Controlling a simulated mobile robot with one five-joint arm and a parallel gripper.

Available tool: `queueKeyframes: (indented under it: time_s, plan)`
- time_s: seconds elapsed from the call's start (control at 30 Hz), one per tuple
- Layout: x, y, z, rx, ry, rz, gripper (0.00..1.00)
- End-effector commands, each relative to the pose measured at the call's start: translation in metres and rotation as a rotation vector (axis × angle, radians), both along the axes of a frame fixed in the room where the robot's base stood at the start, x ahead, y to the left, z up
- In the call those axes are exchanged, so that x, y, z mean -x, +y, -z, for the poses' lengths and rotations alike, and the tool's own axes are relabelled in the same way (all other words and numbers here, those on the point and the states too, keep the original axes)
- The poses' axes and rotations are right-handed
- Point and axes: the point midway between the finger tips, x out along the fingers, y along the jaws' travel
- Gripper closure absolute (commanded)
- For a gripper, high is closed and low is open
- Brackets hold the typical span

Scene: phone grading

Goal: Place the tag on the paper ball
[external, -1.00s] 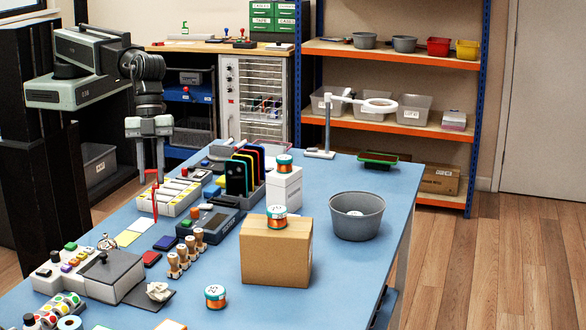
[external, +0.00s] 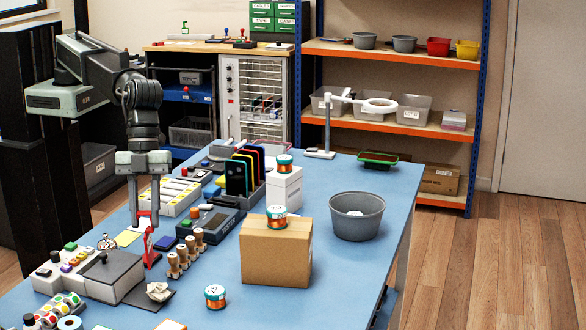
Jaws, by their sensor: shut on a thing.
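My gripper (external: 146,218) is shut on a red tag (external: 149,243). The tag hangs below the fingers, above the left part of the blue table, and looks to have a pale part on it. A crumpled whitish paper ball (external: 158,291) lies on a dark flat mat (external: 136,296) near the front left. The tag is behind the paper ball and a little left of it in the picture, clearly apart from it. I cannot tell exactly how high the tag's lower end is above the table.
Wooden-handled stamps (external: 185,254) stand right of the tag. Bare table lies between jar and mat.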

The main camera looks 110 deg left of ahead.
Motion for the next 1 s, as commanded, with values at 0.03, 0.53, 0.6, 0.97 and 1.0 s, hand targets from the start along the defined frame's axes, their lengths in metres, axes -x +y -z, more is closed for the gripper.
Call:
queueKeyframes:
  time_s: [0.03,0.53,0.6,0.97,1.0]
  plan:
    - [-0.005,-0.004,0.001,0.000,0.000,0.000,1.00]
    - [-0.012,-0.010,0.041,0.001,0.000,0.000,1.00]
    - [-0.012,-0.010,0.038,0.001,0.000,0.000,1.00]
    - [-0.012,-0.009,0.040,0.001,0.000,0.000,0.55]
    - [-0.012,-0.010,0.040,0.001,0.000,0.000,0.50]
